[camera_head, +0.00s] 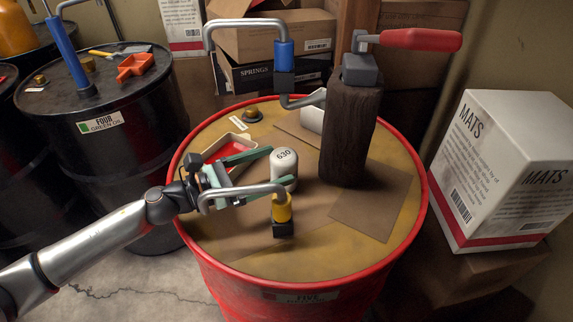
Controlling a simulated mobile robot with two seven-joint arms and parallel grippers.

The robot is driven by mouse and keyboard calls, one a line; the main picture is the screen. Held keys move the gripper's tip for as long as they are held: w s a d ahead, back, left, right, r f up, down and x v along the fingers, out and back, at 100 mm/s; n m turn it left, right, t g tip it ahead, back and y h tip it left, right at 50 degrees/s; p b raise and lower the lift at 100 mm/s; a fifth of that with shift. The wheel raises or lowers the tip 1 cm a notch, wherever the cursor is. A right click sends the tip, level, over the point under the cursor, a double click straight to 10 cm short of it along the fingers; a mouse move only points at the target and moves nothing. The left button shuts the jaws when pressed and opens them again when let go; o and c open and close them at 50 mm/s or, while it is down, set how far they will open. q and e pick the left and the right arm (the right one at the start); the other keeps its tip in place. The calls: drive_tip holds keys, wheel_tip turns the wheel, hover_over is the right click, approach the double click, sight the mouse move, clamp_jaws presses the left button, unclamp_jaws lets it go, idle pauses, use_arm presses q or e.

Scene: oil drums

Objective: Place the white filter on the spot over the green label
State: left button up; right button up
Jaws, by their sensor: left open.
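The white filter (285,167), a small white cylinder marked 630, stands upright on the red-rimmed drum (390,225). My left gripper (277,167) reaches in from the left at the filter, its green fingers apart, one tip at the far left side and one low in front. I cannot tell whether they touch it. The label with a green patch (101,122), reading FOUR GREEN OIL, is on the side of the black drum (140,90) at the left. A blue-handled crank (65,52) stands on that drum's top. My right gripper is not in view.
A yellow-based crank (282,212) stands just in front of the filter. A dark block (349,135) with a red handle (420,39) stands to its right, and a blue-handled crank (285,55) behind. An orange scoop (136,67) lies on the black drum. A MATS box (505,170) is right.

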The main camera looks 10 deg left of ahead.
sight(297, 157)
use_arm(q)
drive_tip(key=p+x, duration=0.1)
drive_tip(key=x, duration=0.5)
drive_tip(key=shift+w+d+f, duration=0.1)
drive_tip(key=shift+w+f, duration=0.05)
drive_tip(key=shift+w, duration=0.15)
drive_tip(key=shift+c, duration=0.2)
drive_tip(key=c, duration=1.5)
clamp_jaws()
drive_tip(key=shift+p, duration=0.35)
